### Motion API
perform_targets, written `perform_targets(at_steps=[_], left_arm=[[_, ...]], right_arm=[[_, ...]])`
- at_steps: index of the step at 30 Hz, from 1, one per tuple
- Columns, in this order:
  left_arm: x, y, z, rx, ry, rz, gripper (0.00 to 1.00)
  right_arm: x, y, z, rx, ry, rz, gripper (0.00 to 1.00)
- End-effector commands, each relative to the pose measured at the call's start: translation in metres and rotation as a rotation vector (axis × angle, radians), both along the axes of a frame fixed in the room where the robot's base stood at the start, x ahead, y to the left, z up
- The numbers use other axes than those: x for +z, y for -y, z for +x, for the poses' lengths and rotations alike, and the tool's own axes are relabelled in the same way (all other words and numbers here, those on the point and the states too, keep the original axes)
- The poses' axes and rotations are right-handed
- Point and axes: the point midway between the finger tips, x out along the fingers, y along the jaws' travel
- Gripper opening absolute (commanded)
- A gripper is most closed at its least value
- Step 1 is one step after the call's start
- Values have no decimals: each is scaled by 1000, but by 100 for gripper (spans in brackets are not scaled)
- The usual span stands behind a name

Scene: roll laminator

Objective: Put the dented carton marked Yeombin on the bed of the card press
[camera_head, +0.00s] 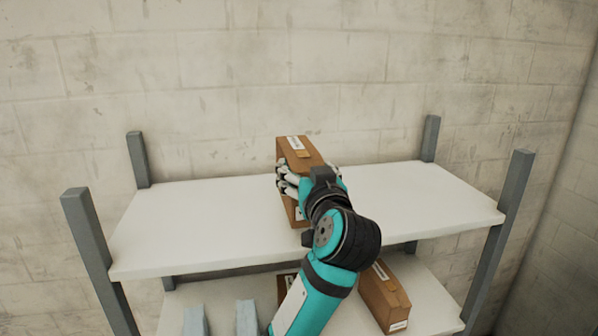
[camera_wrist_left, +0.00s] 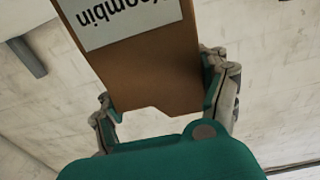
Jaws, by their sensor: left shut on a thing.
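A brown carton (camera_head: 300,152) stands upright at the middle of the upper shelf board, with a white label on its top. In the left wrist view the same carton (camera_wrist_left: 150,70) carries a pale label with upside-down, partly cut-off lettering that ends in "ombin". Its near edge looks uneven there; I cannot tell whether this is a dent. My left gripper (camera_head: 290,187) is shut on this carton, with fingers on both sides of it. I cannot tell whether the carton touches the board or is just above it. The card press and my right gripper are not in view.
The white upper shelf board (camera_head: 180,222) is otherwise bare, between grey posts (camera_head: 100,255). On the lower board, another brown carton (camera_head: 384,297) lies right of my arm, and one is partly hidden behind it. Two pale blue-grey blocks (camera_head: 246,317) stand at left. A block wall is behind.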

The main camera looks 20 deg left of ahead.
Motion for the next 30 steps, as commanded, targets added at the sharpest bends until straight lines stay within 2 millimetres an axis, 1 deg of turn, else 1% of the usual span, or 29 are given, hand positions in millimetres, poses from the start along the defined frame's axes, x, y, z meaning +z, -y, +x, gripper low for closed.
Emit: perform_targets(at_steps=[1,3,6,9,12,14,18,21,30], left_arm=[[2,-10,12,5,-4,4,30],[1,-20,25,5,-4,4,30],[-2,-31,41,3,-2,2,30],[-4,-38,51,1,-1,1,30],[-7,-41,55,0,-1,-1,30],[-14,-41,55,0,-4,1,30],[-33,-41,55,0,-5,2,30],[-40,-41,54,0,-1,2,30],[-42,-40,54,0,0,1,30]], right_arm=[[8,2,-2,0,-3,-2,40],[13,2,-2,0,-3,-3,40],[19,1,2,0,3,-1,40],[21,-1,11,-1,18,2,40],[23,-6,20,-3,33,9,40],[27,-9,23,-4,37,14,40],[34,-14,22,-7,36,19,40],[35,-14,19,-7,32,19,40],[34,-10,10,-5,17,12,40]])
